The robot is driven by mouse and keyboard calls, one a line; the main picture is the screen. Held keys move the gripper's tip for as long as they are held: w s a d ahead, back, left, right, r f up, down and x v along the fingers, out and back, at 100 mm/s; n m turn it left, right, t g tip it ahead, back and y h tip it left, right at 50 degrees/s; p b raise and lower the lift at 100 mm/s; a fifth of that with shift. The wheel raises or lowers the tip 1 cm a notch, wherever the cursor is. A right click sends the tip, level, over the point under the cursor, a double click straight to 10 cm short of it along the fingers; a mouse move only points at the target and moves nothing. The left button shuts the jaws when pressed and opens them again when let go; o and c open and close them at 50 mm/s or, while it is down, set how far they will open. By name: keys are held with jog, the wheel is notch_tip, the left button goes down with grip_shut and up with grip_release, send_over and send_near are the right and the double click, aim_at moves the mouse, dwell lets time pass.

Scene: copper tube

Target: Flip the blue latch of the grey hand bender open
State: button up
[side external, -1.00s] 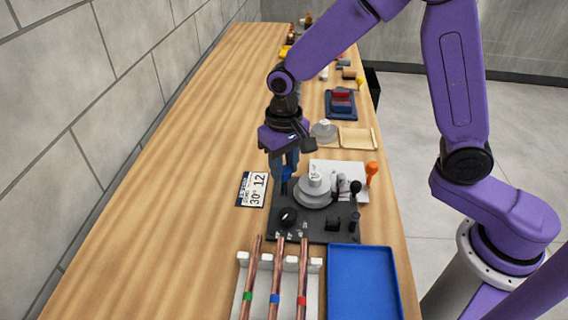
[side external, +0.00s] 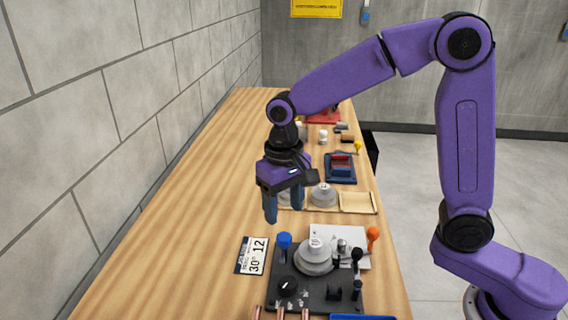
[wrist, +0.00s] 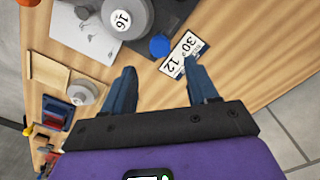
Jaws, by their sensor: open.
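The grey hand bender (side external: 314,258) stands on a dark base plate (side external: 318,294), its round grey former on top. The blue latch (side external: 284,240) shows as a blue knob on a short post at the plate's far left corner. In the wrist view the blue latch (wrist: 159,46) is a round blue top beside the former (wrist: 125,16). My gripper (side external: 284,212) is open and empty, above and beyond the latch, apart from it. In the wrist view my gripper (wrist: 159,68) has its fingers spread, with the latch beyond the gap. I cannot tell the latch's exact position.
A card reading 30° 12 (side external: 251,256) lies left of the plate. An orange-knobbed handle (side external: 373,237) and black-knobbed levers (side external: 357,256) stand right. Copper tubes (side external: 280,314) and a blue tray (side external: 362,318) are cut off in front. The table's left side is clear.

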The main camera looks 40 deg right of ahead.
notch_tip(320, 180, up, 10)
dwell(0.4)
jog(key=shift+r, duration=0.1)
jog(key=s+d+f+n, duration=0.3)
jog(key=s+d+n, duration=0.1)
jog(key=s, duration=0.4)
jog(key=s+d+f+n, duration=0.4)
jog(key=s, duration=0.4)
jog(key=s+d+f+n, duration=0.3)
jog(key=s+d+n, duration=0.1)
jog(key=s, duration=0.4)
jog(key=shift+s+d+f+n, duration=0.3)
jog(key=shift+d+f+n, duration=0.1)
jog(key=shift+d, duration=0.1)
